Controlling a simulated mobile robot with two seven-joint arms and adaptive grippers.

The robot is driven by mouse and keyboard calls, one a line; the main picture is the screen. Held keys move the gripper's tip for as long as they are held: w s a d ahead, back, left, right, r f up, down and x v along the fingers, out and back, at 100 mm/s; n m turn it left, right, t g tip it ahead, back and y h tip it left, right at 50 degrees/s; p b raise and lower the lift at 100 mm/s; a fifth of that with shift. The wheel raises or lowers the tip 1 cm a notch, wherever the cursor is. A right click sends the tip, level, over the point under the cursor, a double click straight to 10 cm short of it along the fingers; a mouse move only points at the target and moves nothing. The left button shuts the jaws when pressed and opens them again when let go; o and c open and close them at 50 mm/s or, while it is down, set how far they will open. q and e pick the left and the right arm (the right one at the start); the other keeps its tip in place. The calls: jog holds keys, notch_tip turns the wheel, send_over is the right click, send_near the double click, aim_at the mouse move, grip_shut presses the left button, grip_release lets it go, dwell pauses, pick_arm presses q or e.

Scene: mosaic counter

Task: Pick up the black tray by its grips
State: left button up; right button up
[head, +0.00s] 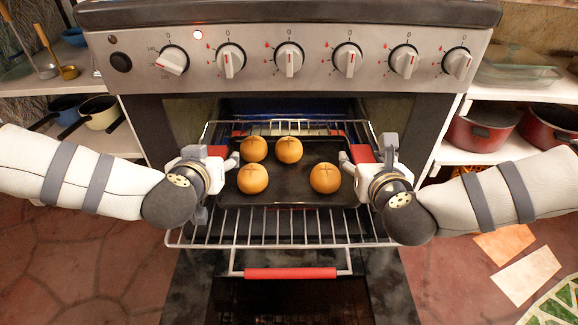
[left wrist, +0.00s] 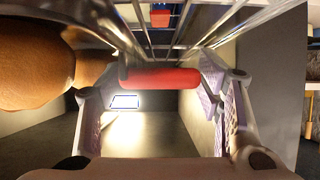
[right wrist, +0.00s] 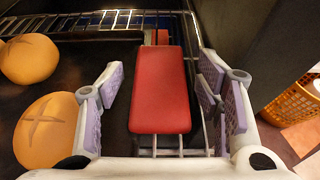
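The black tray (head: 290,192) lies on the pulled-out oven rack and carries several round scored buns (head: 325,178). It has a red grip at each side. My left gripper (head: 228,160) is at the tray's left side, by the left red grip (head: 217,151). In the left wrist view a red grip (left wrist: 160,78) shows between its parted fingers. My right gripper (head: 350,160) is at the right side, by the right red grip (head: 361,154). In the right wrist view that grip (right wrist: 158,90) lies between the open fingers, with gaps on both sides.
The wire rack (head: 290,232) extends from the open oven. A red handle (head: 290,273) is below, towards the front. Knobs (head: 289,58) line the panel above. Shelves with pots (head: 480,128) flank the oven. An orange basket (right wrist: 290,105) shows at the right wrist view's edge.

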pick_arm(q)
grip_shut()
pick_arm(e)
grip_shut()
pick_arm(q)
jog(key=shift+r, duration=0.15)
pick_arm(e)
jog(key=shift+r, duration=0.15)
